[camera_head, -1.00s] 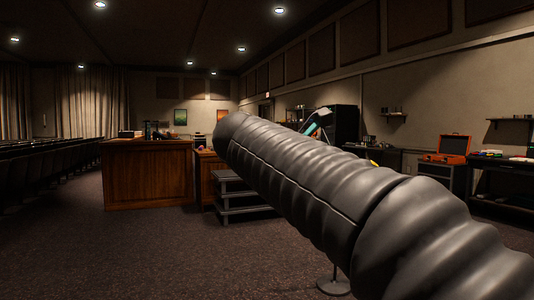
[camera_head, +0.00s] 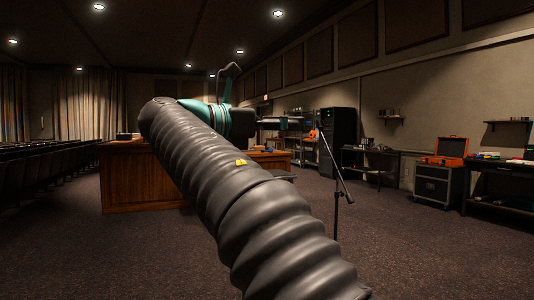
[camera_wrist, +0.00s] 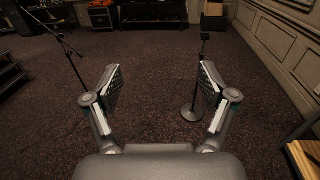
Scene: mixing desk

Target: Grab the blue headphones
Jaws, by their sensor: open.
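I cannot make out any blue headphones in either view. My gripper (camera_wrist: 163,84) is open and empty in the wrist view, its two padded fingers spread apart over dark carpet. In the head view my own arm crosses the middle of the picture and hides part of the wooden desk (camera_head: 125,182).
A microphone stand (camera_head: 337,205) stands on the open carpet right of my arm. In the wrist view a round-based stand (camera_wrist: 193,112) shows beyond the fingers. An orange case (camera_head: 447,148) sits on a black cabinet by the right wall. Seat rows (camera_head: 45,165) fill the left.

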